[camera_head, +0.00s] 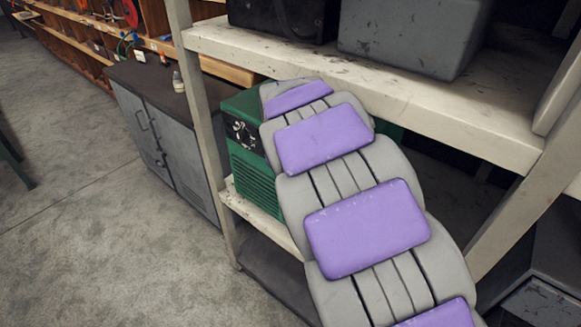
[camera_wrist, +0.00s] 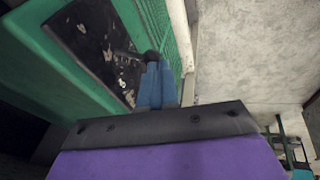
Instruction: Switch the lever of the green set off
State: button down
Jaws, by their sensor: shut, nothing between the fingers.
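The green set (camera_head: 262,188) is a green box with a slatted front, on the lower shelf behind my arm. Its dark, worn panel (camera_head: 243,136) shows pale marks. In the wrist view the green housing (camera_wrist: 62,62) fills the left side, with the dark panel (camera_wrist: 92,50) facing my gripper. A dark lever (camera_wrist: 128,55) sticks out from the panel towards my fingertips. My gripper (camera_wrist: 158,68) has blue fingers, closed together and empty. Their tips are at the lever's rounded end; whether they touch it I cannot tell. My arm hides the gripper in the head view.
A pale shelf frame (camera_head: 400,100) stands around the set, with its upper board above it and a post at left. Dark boxes (camera_head: 415,35) sit on top. A grey cabinet (camera_head: 170,140) stands left. The floor (camera_head: 90,220) at left is clear.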

notch_tip(320, 180, down, 9)
jog(key=s+a+t+h, duration=0.1)
jog(key=t+h, duration=0.1)
jog(key=shift+s+a+r+t+p, duration=0.15)
jog(key=shift+s+t+p, duration=0.15)
jog(key=shift+p, duration=0.15)
dwell(0.4)
jog(key=shift+r, duration=0.15)
dwell(1.4)
jog(key=shift+r+p, duration=0.45)
jog(key=shift+r, duration=0.25)
